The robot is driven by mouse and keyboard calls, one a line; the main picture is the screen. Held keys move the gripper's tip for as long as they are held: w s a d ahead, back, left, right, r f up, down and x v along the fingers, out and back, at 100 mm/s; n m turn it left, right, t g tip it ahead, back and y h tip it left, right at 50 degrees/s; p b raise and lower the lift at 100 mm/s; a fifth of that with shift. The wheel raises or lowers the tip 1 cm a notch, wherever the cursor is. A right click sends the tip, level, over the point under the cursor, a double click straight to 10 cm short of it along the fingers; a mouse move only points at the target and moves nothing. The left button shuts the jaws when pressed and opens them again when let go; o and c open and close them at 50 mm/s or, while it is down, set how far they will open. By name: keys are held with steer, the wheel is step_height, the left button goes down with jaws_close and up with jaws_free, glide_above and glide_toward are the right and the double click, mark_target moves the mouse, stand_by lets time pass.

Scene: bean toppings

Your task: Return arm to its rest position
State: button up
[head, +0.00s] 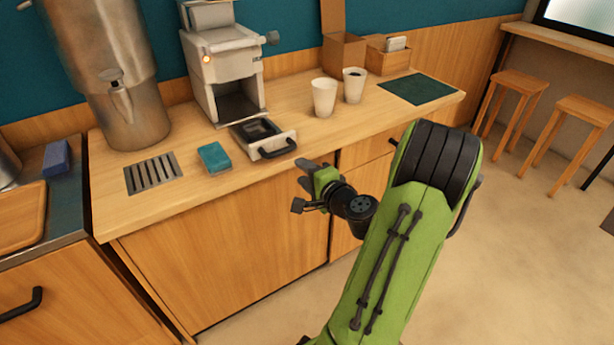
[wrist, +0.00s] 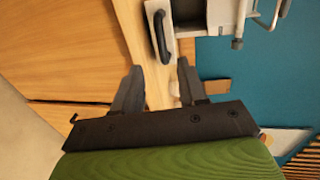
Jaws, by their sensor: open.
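My gripper (head: 306,177) is at the end of my green and black arm, in front of the counter's front edge in the head view. In the wrist view my gripper (wrist: 158,82) shows two grey fingers spread apart with nothing between them. The black handle of a pulled-out drawer (head: 266,144) lies beyond the fingertips, apart from them. That drawer (wrist: 188,12) also shows at the top of the wrist view.
The wooden counter (head: 190,195) holds a grinder-like machine (head: 226,70), a metal urn (head: 125,85), a teal sponge (head: 214,157), two cups (head: 324,97) (head: 353,85) and a dark mat (head: 418,89). Stools (head: 515,85) stand at right.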

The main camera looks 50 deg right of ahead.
steer(key=shift+s+a+r, duration=0.1)
steer(key=shift+s+a, duration=0.1)
steer(key=shift+s, duration=0.2)
